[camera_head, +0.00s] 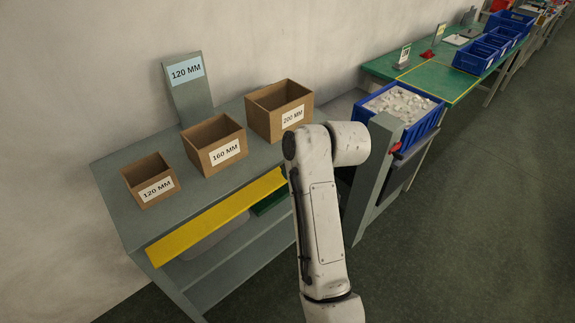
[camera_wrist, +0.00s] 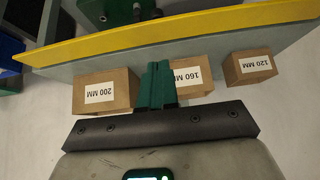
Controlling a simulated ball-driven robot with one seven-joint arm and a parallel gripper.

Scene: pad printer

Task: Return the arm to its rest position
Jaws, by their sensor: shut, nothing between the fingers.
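My white arm (camera_head: 322,215) rises in the middle of the head view, bent at a joint beside the grey bench. My gripper itself is hidden in that view. In the wrist view my gripper (camera_wrist: 159,67) shows two green fingers pressed together, shut and empty. Behind the fingers lie the cardboard boxes, seen upside down; the fingers cover part of the 160 MM box (camera_wrist: 196,80). The 200 MM box (camera_wrist: 105,92) is to the left and the 120 MM box (camera_wrist: 250,67) to the right.
The grey bench (camera_head: 110,185) has a yellow front strip (camera_head: 215,218) and a 120 MM sign (camera_head: 188,85). A blue bin (camera_head: 425,125) of small pale parts stands right of my arm. A green table (camera_head: 440,75) holds blue bins. Floor (camera_head: 480,240) at right is clear.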

